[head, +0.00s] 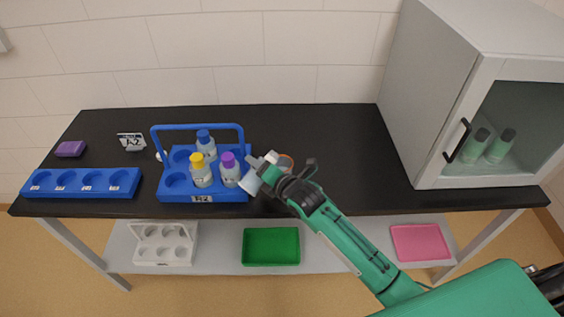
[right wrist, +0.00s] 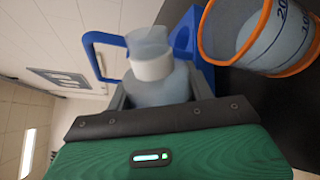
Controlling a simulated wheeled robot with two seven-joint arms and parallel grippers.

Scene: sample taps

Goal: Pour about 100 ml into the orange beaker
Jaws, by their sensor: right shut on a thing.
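The orange beaker (right wrist: 265,35) is clear with an orange rim and base and printed volume marks; it shows at the upper right of the right wrist view. In the head view only a bit of its orange rim (head: 287,159) shows behind my right gripper (head: 268,178). That gripper is shut on a translucent bottle (right wrist: 157,85) with a white collar. I cannot tell whether liquid is flowing or how full the beaker is. My left gripper is not in view.
A blue carrier (head: 175,197) with blue-, yellow- and purple-capped bottles stands just left of my right gripper. A glass-fronted cabinet (head: 445,110) stands right; the dark counter between is clear.

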